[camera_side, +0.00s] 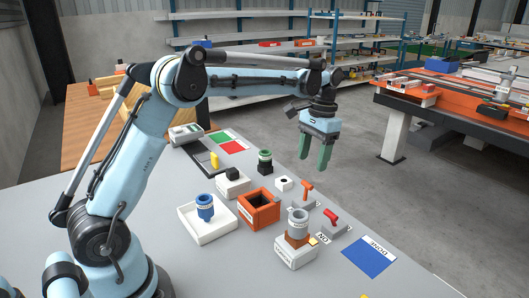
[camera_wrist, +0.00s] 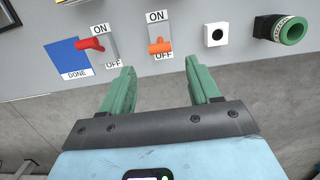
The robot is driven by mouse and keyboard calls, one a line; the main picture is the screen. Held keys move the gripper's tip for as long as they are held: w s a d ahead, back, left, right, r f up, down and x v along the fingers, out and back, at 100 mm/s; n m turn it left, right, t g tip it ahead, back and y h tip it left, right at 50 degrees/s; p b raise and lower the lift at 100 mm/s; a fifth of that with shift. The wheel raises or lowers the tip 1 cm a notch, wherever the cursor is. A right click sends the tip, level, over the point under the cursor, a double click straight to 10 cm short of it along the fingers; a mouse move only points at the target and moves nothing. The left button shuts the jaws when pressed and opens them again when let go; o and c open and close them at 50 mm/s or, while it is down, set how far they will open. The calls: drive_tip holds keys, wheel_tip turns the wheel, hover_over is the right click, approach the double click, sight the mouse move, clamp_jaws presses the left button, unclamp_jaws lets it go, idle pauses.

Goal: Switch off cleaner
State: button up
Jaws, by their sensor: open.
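Two lever switches stand on the grey table, each on a plate marked ON and OFF. The orange lever (camera_side: 307,187) is also in the wrist view (camera_wrist: 160,46), between its ON and OFF labels, nearer OFF in that picture. The red lever (camera_side: 330,216) leans left near its ON label in the wrist view (camera_wrist: 89,44). I cannot tell their exact settings, and no readable label says which belongs to the cleaner. My gripper (camera_side: 312,165) has green fingers, open and empty, raised above the table's far edge. In the wrist view, the orange lever lies ahead of the gap between the fingers (camera_wrist: 160,78).
A blue DONE patch (camera_side: 369,256) lies right of the red switch. A grey cylinder (camera_side: 298,222) on a block, an orange open box (camera_side: 260,208), a small white box (camera_side: 284,183) and a green-black cylinder (camera_side: 265,160) stand near the switches. A blue cup (camera_side: 205,207) sits in a white tray.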

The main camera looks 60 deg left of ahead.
sight(307, 185)
drive_tip(key=shift+w+r, duration=0.1)
drive_tip(key=shift+r, duration=0.85)
drive_tip(key=shift+t, duration=0.8)
drive_tip(key=f, duration=0.3)
drive_tip(key=s+f, duration=0.1)
drive_tip(key=f, duration=0.7)
drive_tip(key=shift+s, duration=0.2)
